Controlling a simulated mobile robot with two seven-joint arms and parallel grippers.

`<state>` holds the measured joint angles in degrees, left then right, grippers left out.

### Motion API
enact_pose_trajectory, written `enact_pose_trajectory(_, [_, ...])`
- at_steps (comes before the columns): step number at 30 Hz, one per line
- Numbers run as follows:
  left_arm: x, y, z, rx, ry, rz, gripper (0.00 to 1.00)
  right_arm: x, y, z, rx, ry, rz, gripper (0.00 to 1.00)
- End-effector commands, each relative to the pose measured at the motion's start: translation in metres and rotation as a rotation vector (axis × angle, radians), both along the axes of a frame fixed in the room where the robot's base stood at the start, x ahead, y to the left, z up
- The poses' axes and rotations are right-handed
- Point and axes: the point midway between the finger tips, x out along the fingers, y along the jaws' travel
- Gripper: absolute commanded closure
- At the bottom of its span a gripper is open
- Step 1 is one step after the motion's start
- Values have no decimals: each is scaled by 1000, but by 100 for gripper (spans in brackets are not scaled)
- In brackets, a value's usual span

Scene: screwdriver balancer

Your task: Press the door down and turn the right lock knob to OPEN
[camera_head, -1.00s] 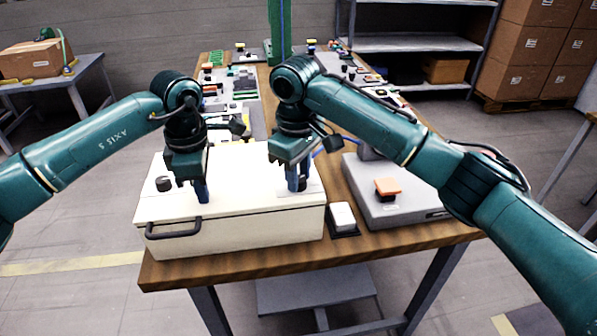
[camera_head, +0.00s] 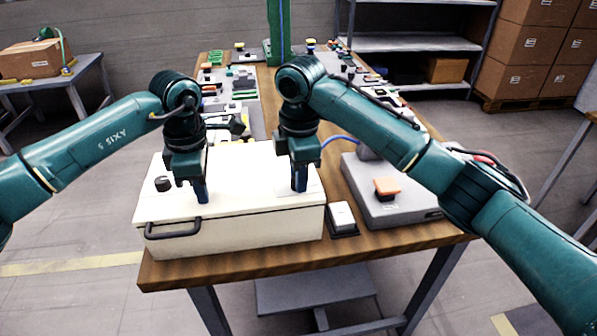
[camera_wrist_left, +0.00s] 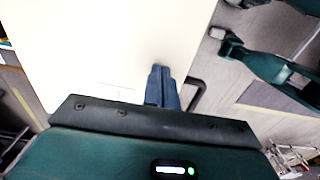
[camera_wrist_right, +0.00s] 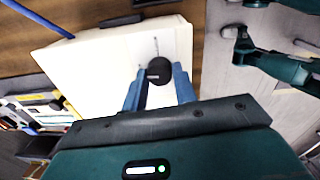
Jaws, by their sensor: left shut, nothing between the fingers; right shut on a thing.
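A cream box with a flat door (camera_head: 238,185) on top stands at the front of the wooden bench. My left gripper (camera_head: 203,196) is shut and empty, pointing down with its tips at the door's surface; in the left wrist view its fingers (camera_wrist_left: 161,75) meet over the door. Whether they press on it I cannot tell. My right gripper (camera_head: 299,186) is shut on the black right lock knob (camera_wrist_right: 158,70), one finger on each side. The left lock knob (camera_head: 163,184) stands free. Small markings beside the right knob are unreadable. The door looks flat on the box.
A dark handle (camera_head: 172,230) is on the box's front. A white block on a black base (camera_head: 341,216) and a grey case with an orange-topped part (camera_head: 387,187) stand to the right. Small parts crowd the bench behind. The bench's front edge is close to the box.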

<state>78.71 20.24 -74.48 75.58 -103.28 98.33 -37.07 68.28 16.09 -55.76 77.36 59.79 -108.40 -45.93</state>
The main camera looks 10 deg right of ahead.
Motion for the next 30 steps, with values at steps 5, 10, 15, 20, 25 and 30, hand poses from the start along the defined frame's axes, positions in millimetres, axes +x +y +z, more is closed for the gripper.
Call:
enact_pose_trajectory(5, [-2,0,-6,3,9,-2,100,-1,2,0,6,2,79,95])
enact_pose_trajectory(10, [-2,0,-6,3,8,-2,100,-2,3,0,7,3,118,95])
enact_pose_trajectory(15, [-2,0,-6,3,8,-2,100,-2,3,0,7,4,133,95])
enact_pose_trajectory(20, [-2,0,-6,3,8,-2,100,-2,3,0,7,4,134,95])
enact_pose_trajectory(25, [-2,0,-6,2,7,-2,100,-2,3,0,6,5,134,71])
enact_pose_trajectory(30, [-2,0,-6,3,8,-2,100,-2,2,0,4,4,130,57])
